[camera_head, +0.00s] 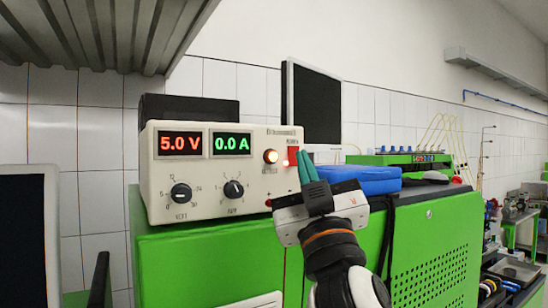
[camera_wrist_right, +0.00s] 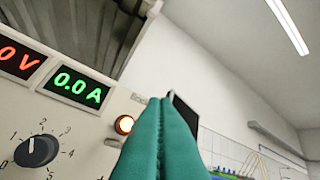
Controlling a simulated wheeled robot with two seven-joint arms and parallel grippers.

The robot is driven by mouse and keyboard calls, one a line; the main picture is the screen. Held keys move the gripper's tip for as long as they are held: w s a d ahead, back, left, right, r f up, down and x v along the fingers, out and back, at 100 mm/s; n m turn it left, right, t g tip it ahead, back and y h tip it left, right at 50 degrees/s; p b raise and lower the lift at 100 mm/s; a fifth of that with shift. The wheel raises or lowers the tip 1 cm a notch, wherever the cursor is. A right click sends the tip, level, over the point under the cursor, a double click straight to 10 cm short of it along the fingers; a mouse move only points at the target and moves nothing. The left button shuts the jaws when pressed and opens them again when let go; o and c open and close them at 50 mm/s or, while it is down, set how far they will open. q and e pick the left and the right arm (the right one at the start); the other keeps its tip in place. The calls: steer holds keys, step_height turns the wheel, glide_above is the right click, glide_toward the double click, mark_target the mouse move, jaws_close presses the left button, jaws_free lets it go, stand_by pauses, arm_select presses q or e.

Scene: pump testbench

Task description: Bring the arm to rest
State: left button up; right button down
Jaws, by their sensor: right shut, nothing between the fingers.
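My right gripper (camera_head: 307,168) is in front of the right end of a cream power supply (camera_head: 218,215), close to its red switch (camera_head: 293,156). Its green fingers are shut with nothing between them, and they also show in the right wrist view (camera_wrist_right: 167,110). I cannot tell whether the fingertips touch the panel. The displays read 5.0 V and 0.0 A, and an orange lamp (camera_head: 270,156) is lit; the lamp also shows in the right wrist view (camera_wrist_right: 124,124). My left gripper is not in view.
The power supply stands on a green cabinet (camera_head: 430,240). A blue case (camera_head: 362,178) lies on top, right of my gripper. A dark monitor (camera_head: 316,105) stands behind. A metal shelf (camera_head: 100,30) overhangs at upper left. A dark screen (camera_head: 25,235) is at the left edge.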

stand_by(0.3)
